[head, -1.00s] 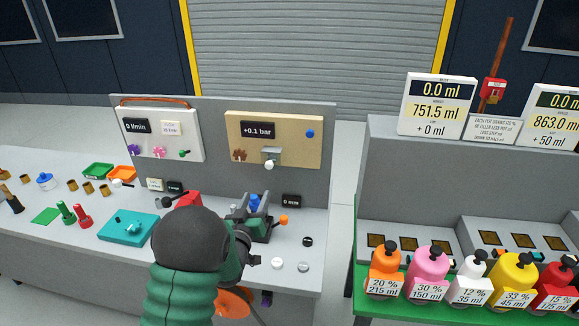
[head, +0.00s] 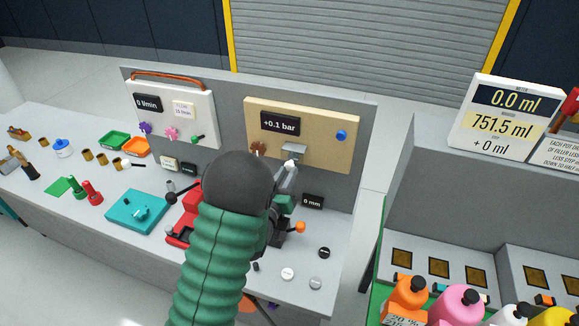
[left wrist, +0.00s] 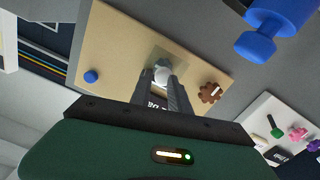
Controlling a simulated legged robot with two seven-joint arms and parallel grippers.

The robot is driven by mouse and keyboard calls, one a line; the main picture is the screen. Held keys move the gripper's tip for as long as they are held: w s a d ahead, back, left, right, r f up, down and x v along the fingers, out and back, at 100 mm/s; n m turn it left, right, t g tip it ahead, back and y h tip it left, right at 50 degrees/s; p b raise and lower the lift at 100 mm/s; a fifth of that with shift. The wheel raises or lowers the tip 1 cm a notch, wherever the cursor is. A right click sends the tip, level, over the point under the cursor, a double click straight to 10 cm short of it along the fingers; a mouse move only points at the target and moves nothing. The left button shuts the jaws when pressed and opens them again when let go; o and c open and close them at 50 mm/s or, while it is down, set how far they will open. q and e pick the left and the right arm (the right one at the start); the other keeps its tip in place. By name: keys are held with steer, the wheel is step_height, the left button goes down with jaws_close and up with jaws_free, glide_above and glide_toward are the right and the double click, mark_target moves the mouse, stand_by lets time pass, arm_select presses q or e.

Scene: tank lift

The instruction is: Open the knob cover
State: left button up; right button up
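The tan panel (head: 335,152) with a "+0.1 bar" display stands upright on the bench. A small grey cover (head: 294,149) sticks out from its lower middle, with a pale knob at it. The knob (left wrist: 162,73) shows in the left wrist view, in front of the tan panel. My left gripper (head: 290,168) is just below the cover in the head view. In the left wrist view its two dark fingers (left wrist: 164,86) point at the knob, with a gap between them. Contact with the knob or cover cannot be told. My right gripper is not in view.
A brown star knob (head: 258,149) and a blue knob (head: 342,135) are on the tan panel. A white panel (head: 172,112) stands to its left. A red device (head: 186,222) and a teal block (head: 136,211) sit on the bench. Bottles (head: 455,302) stand at right.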

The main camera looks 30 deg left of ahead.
arm_select(q)
steer(key=shift+w+a+r, duration=0.2)
steer(key=shift+r, duration=0.35)
steer(key=c, duration=0.9)
jaws_close()
steer(key=shift+s+a, duration=0.15)
steer(key=shift+a, duration=0.1)
steer(key=shift+c, duration=0.6)
jaws_free()
steer(key=shift+d+f, duration=0.1)
steer(key=shift+d, duration=0.2)
